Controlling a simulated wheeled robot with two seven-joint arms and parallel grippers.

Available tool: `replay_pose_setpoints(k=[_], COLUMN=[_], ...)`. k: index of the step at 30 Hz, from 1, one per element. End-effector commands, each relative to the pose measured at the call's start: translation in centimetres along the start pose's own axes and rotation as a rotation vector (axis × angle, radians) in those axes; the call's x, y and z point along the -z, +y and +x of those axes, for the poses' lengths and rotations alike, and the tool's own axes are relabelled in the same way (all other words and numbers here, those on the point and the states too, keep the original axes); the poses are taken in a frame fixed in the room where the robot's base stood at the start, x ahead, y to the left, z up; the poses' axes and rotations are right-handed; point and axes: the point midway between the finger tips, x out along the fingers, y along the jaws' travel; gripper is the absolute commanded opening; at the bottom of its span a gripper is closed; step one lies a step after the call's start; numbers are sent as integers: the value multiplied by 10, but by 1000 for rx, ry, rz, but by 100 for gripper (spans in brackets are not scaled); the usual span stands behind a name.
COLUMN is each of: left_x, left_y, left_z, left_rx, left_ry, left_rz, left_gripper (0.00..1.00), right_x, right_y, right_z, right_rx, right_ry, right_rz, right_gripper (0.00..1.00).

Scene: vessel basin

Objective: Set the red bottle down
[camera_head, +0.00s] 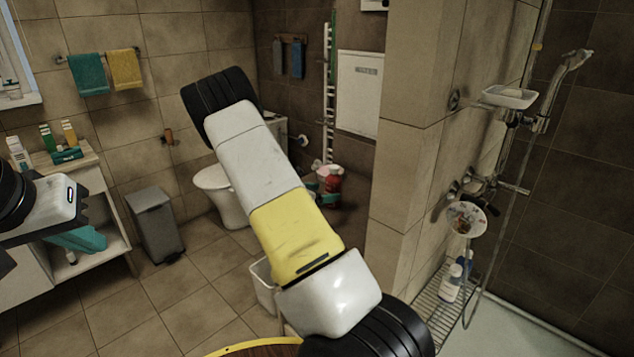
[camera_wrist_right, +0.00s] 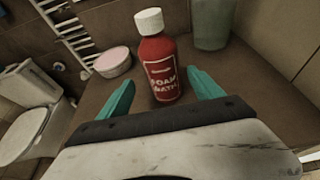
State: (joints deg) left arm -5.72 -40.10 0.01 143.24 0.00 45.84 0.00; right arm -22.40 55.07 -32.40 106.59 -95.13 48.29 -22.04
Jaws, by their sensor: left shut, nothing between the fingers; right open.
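The red bottle (camera_wrist_right: 160,65) with a white cap and a "FOAM BATH" label stands on a brown surface (camera_wrist_right: 85,98) in the right wrist view. My right gripper (camera_wrist_right: 161,78) is open, with one teal finger on each side of the bottle and gaps visible between. In the head view the bottle (camera_head: 333,181) is small, beyond my right arm, and partly hidden along with the right gripper. My left gripper (camera_head: 77,239) is at the left edge of the head view, shut and empty, in front of the white shelf unit.
A round tub with a pink lid (camera_wrist_right: 113,62) stands left of the bottle. A grey-green container (camera_wrist_right: 212,22) stands behind it to the right. A toilet (camera_wrist_right: 25,125), a grey bin (camera_head: 156,225) and a tiled pillar (camera_head: 410,130) are around.

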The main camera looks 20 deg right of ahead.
Motion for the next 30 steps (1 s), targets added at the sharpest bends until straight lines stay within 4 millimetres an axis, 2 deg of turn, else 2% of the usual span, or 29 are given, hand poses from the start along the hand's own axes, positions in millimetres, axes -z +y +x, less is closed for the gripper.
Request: replay_pose_setpoints(k=[11,18,26,30], left_x=[0,0,0,0], left_y=[0,0,0,0], left_z=[0,0,0,0], left_rx=[0,0,0,0], left_ry=[0,0,0,0], left_rz=[0,0,0,0], left_gripper=[0,0,0,0], right_x=[-1,-2,-2,-2], right_y=[-3,-5,-4,-4], right_z=[37,72,76,76], right_rx=[3,3,1,1], right_ry=[-1,-1,0,0], right_rz=[0,0,0,0], right_gripper=[76,76,76,50])
